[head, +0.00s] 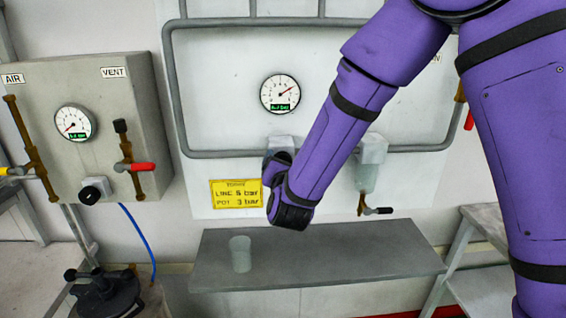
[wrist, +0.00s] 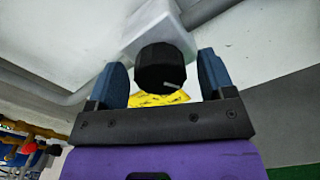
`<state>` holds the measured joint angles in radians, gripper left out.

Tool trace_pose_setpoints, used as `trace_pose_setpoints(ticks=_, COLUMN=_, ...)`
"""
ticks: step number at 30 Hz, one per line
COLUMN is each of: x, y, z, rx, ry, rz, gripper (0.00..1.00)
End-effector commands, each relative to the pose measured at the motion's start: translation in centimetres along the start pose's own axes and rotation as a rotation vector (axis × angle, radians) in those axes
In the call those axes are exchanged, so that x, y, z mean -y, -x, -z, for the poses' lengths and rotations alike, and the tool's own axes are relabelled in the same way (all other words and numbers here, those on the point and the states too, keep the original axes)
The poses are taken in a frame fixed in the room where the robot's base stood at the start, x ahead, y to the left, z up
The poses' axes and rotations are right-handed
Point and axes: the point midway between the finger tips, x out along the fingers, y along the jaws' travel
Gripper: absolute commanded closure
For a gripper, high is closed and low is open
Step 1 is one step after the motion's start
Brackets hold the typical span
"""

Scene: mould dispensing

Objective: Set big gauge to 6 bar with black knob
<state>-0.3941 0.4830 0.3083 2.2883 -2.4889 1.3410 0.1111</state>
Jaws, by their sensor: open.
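The big gauge (head: 281,94) is a round white dial on the wall panel. Its needle points to the upper right, and the green digital readout below is too small to read surely. The black knob (wrist: 160,70) sits on a pale regulator block (wrist: 150,30) and has a light pointer mark toward its lower right. My gripper (wrist: 163,62) is open, with one blue finger on each side of the knob and visible gaps between them. In the head view my wrist hides the knob, below the big gauge.
A yellow sign (head: 236,194) gives line and pot pressures. A grey box (head: 130,90) at left carries a small gauge (head: 73,122) and another black knob (head: 95,190). A clear cup (head: 240,254) stands on the grey shelf (head: 330,262). A dispensing valve (head: 368,180) hangs right of my forearm.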

Motion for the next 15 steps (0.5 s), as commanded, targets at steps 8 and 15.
trace_pose_setpoints(ticks=8, x=0.0, y=5.1, z=0.0, rx=-0.002, ry=0.001, rz=-0.002, gripper=0.24)
trace_pose_setpoints(ticks=15, x=-0.1, y=8.6, z=0.0, rx=0.000, ry=0.000, rz=-0.001, gripper=0.24)
